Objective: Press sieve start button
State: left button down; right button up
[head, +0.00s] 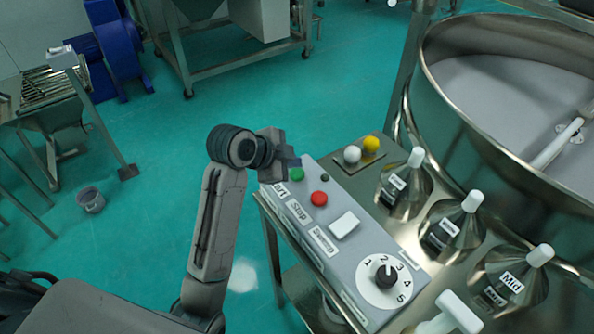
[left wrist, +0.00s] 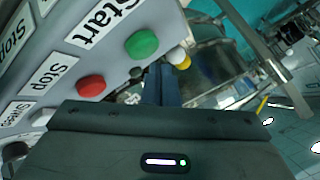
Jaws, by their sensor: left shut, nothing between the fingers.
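The grey control panel (head: 375,240) stands beside the sieve. Its green button (head: 296,174) sits at the far end, by the label reading Start in the left wrist view (left wrist: 103,18). The green button (left wrist: 142,44) shows whole there. The red button (head: 319,198), by the Stop label, also shows in the left wrist view (left wrist: 91,86). My left gripper (head: 293,161) is shut and empty, close beside the green button at the panel's far end. In the left wrist view its fingers (left wrist: 160,84) are together, just below the green button. I cannot tell whether they touch it. My right gripper is not in view.
The panel also has a white switch (head: 344,225) and a numbered dial (head: 385,277). The big steel sieve drum (head: 450,120) and several white-capped steel cones stand to the right. White and yellow knobs (head: 371,144) sit behind the panel. Open green floor (head: 240,110) lies left.

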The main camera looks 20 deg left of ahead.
pick_arm(q)
jog(key=shift+f, duration=0.15)
jog(key=shift+f, duration=0.3)
jog(key=shift+f, duration=0.1)
jog(key=shift+f, duration=0.45)
dwell(0.7)
jog(key=shift+r+p, duration=0.95)
jog(key=shift+p, duration=0.1)
jog(key=shift+r, duration=0.1)
